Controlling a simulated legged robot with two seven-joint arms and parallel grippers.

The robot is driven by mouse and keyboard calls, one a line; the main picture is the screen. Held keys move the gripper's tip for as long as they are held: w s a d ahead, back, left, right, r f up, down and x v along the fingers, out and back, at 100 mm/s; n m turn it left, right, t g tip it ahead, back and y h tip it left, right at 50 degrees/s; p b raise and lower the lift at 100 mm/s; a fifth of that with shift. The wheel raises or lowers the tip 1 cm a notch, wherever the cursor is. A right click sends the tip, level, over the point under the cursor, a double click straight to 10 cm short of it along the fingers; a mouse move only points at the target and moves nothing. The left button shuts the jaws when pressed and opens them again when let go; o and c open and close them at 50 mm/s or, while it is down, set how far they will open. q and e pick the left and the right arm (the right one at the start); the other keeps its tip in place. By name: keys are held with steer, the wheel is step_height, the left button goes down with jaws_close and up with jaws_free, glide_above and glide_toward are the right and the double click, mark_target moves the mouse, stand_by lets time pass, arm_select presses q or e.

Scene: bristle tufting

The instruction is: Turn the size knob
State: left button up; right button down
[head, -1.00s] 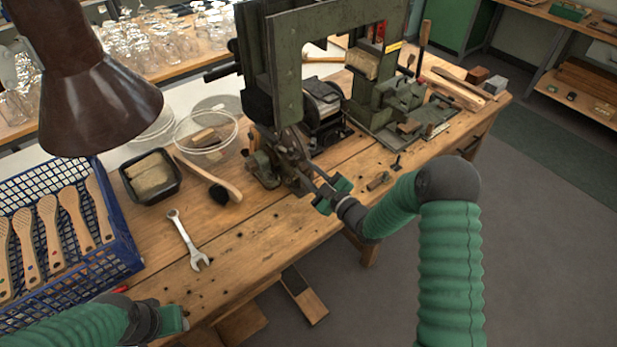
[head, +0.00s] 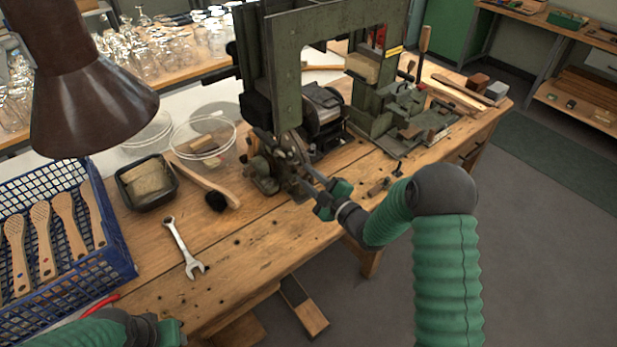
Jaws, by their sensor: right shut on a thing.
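The dark green tufting machine (head: 288,80) stands on the wooden bench. My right gripper (head: 312,184) reaches in from the right to the low front of the machine. Its fingers are shut on a small part there, which I take to be the size knob; the fingers and the dark metal around it mostly hide it. My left gripper (head: 172,331) is at the bottom left, above the bench's front edge and away from the machine. Its fingertips are too unclear to tell whether it is open.
A blue crate (head: 118,240) of wooden brush handles sits at the left, under a brown lamp shade (head: 85,100). A wrench (head: 183,246), a brush (head: 203,181) and a black tray (head: 125,188) lie between crate and machine. The front bench top is mostly clear.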

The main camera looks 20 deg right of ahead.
steer(key=c, duration=1.1)
jaws_free()
steer(key=shift+c, duration=0.2)
steer(key=v, duration=1.6)
steer(key=shift+s+b, duration=0.4)
steer(key=shift+d, duration=0.1)
